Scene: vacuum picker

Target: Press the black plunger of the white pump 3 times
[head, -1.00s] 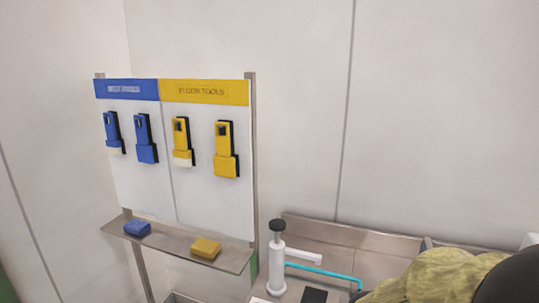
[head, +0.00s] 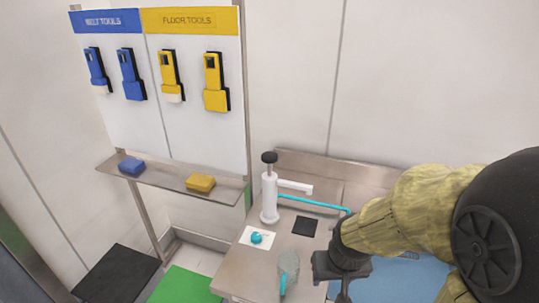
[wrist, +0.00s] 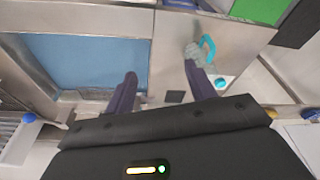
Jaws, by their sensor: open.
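The white pump (head: 269,197) stands upright on the metal counter in the head view, with its black plunger (head: 269,157) raised on top. A white spout points right from its upper body, and a teal tube runs right below it. My gripper (wrist: 160,72) is open and empty, its two dark fingers apart over the counter in the wrist view. In the head view my gripper (head: 341,270) is to the right of the pump and nearer the camera, not touching it. I cannot make out the pump in the wrist view.
A clear cup with a teal handle (head: 286,272), a teal ball on a white card (head: 256,238) and a black square (head: 305,226) are on the counter (head: 232,275). A blue basin (wrist: 80,62) is beside them. A tool board (head: 200,100) with a shelf stands left.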

